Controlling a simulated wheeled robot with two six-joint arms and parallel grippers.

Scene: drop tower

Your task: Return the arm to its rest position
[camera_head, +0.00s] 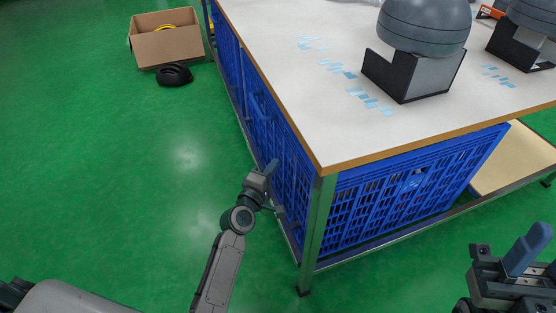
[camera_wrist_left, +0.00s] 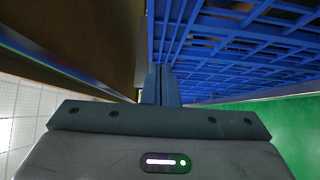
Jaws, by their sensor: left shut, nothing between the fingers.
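My left arm reaches up from the bottom of the head view. Its gripper (camera_head: 271,167) is beside the near left corner of the table, close to the blue crates below the tabletop. In the left wrist view the two fingers (camera_wrist_left: 160,85) are together with nothing between them, and blue crate lattice is close on the right. My right gripper (camera_head: 524,250) is at the lower right of the head view, partly cut off by the frame edge. Its finger gap is not clear.
A white-topped table (camera_head: 290,75) with a wooden edge carries grey domes on angular stands (camera_head: 415,75). Blue crates (camera_head: 400,185) fill the space under it. A cardboard box (camera_head: 168,47) and a black helmet-like object (camera_head: 174,75) lie far left. Green floor at left is open.

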